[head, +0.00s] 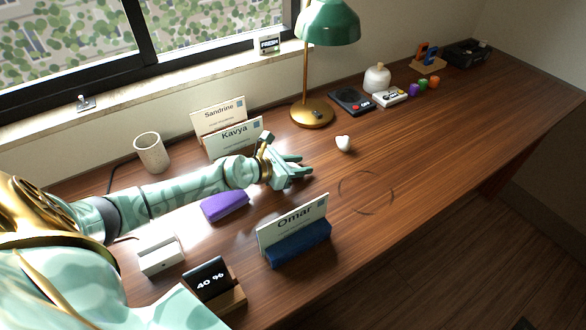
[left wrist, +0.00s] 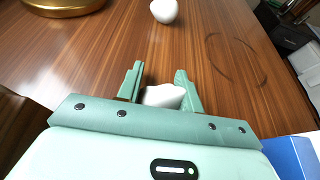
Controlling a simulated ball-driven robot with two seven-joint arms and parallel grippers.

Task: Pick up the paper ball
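A small white crumpled paper ball (left wrist: 163,96) shows between the two fingers of my left gripper (left wrist: 158,80) in the left wrist view. Its lower part is hidden behind the gripper's palm edge. The fingers stand apart with the ball between them. I cannot tell whether both press on it. My right gripper is not in view.
A smooth white object (head: 343,143) stands just beyond the fingers. The Omar card (head: 294,226) on its blue holder and a purple block (head: 225,206) are near my arm. A lamp base (head: 312,113) stands behind.

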